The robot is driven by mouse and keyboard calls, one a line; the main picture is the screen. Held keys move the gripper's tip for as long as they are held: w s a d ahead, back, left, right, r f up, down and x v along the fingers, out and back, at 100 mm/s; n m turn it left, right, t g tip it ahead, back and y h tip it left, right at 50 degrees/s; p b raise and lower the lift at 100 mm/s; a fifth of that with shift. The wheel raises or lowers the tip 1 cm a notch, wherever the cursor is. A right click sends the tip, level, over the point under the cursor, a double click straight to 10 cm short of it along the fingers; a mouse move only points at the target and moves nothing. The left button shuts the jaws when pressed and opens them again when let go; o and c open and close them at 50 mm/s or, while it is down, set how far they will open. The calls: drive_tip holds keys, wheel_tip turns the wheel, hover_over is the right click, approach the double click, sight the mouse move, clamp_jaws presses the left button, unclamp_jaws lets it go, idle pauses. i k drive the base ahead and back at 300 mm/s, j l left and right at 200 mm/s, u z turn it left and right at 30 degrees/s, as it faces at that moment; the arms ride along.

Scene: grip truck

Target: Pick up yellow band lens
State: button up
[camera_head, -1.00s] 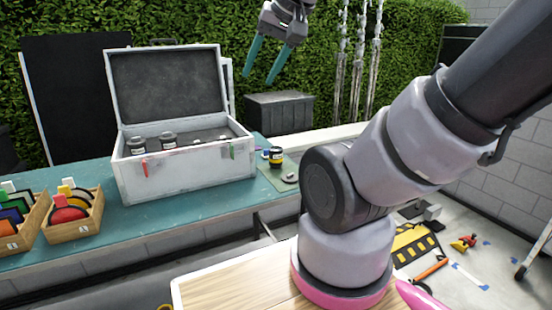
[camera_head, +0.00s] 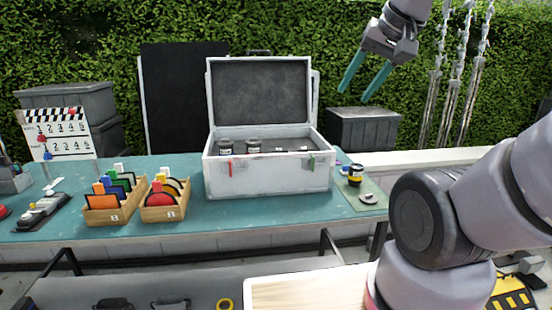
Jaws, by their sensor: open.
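A small black lens with a yellow band (camera_head: 355,175) stands upright on a green mat (camera_head: 372,187) at the right end of the teal table, right of the white case. My gripper (camera_head: 361,84) is raised in front of the hedge, above and apart from the lens. Its two teal fingers are spread and empty, pointing down and left. The band colours of those lenses cannot be made out.
A clapperboard (camera_head: 58,134) is farther left. A small grey disc (camera_head: 368,198) lies on the mat near the lens. The teal table's front strip (camera_head: 240,212) is clear.

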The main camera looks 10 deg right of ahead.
sight(355, 175)
drive_tip(key=i+z, duration=0.4)
drive_tip(key=i+j+z, duration=0.1)
drive_tip(key=i+z, duration=0.25)
drive_tip(key=i, duration=0.1)
